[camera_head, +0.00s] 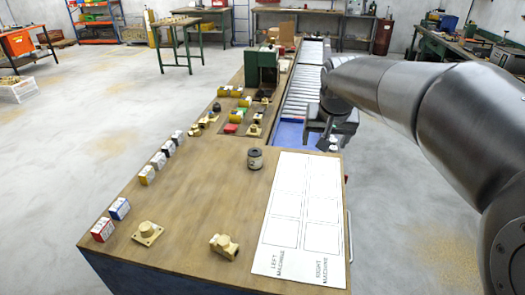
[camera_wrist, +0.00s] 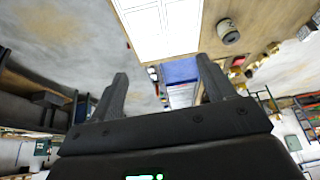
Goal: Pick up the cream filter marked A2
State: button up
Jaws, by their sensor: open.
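A short cylinder (camera_head: 255,160) with a dark top and a pale grey-cream body stands upright on the wooden bench, just left of the white sheet. It also shows in the wrist view as a cream cylinder (camera_wrist: 228,32) with a dark band, at upper right. No A2 mark can be read on it. Small pale and dark pieces (camera_head: 333,144) sit by the blue tray, partly hidden by my gripper; I cannot tell what they are. My gripper (camera_head: 322,141) is over the blue tray area, right of the cylinder and apart from it. In the wrist view its fingers (camera_wrist: 163,74) are spread and empty.
The white sheet (camera_head: 295,205) with outlined boxes is bare. Brass fittings (camera_head: 148,233) and small boxes (camera_head: 103,229) line the bench's left side. A green machine (camera_head: 261,68) stands farther back beside the roller conveyor (camera_head: 303,90). The blue tray (camera_head: 290,133) is at the conveyor's near end.

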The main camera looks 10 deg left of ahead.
jog(key=w+a+f, duration=0.5)
jog(key=w+a, duration=0.5)
jog(key=n, duration=0.1)
send_near(255, 153)
jog(key=f, duration=0.1)
jog(key=shift+g, duration=0.3)
jog(key=x, duration=0.5)
jog(key=shift+w+a+f, duration=0.15)
jog(key=shift+w+a, duration=0.25)
jog(key=shift+w, duration=0.05)
jog(key=shift+d+x, duration=0.15)
jog(key=shift+x, duration=1.25)
jog(key=shift+d+x, duration=0.15)
jog(key=shift+x, duration=1.2)
jog(key=shift+c, duration=0.2)
jog(key=c, duration=1)
